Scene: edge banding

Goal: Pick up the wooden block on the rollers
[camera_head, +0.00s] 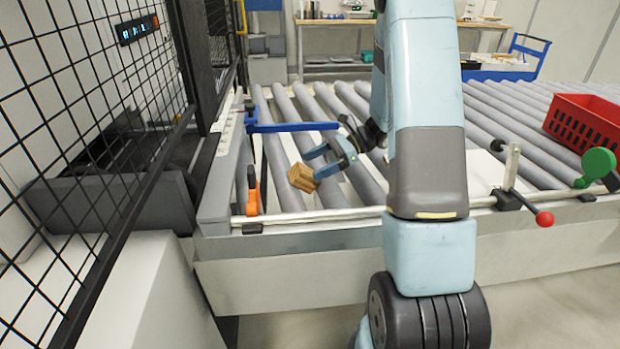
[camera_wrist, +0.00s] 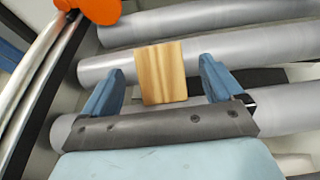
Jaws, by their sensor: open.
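The wooden block (camera_head: 303,177) lies on the grey rollers (camera_head: 281,165) near the left end of the conveyor. My gripper (camera_head: 327,162) is just to the right of the block in the head view, low over the rollers. In the wrist view, the block (camera_wrist: 161,72) shows its pale striped wood face between and slightly beyond the two blue fingers of my gripper (camera_wrist: 160,85). The fingers are apart, with a gap on either side of the block. The block's underside is hidden.
An orange clamp (camera_head: 253,190) stands on the front rail left of the block, and shows in the wrist view (camera_wrist: 97,10). A blue bar (camera_head: 293,127) crosses behind the block. A red crate (camera_head: 590,124) sits far right. Black mesh fencing (camera_head: 95,120) stands at left.

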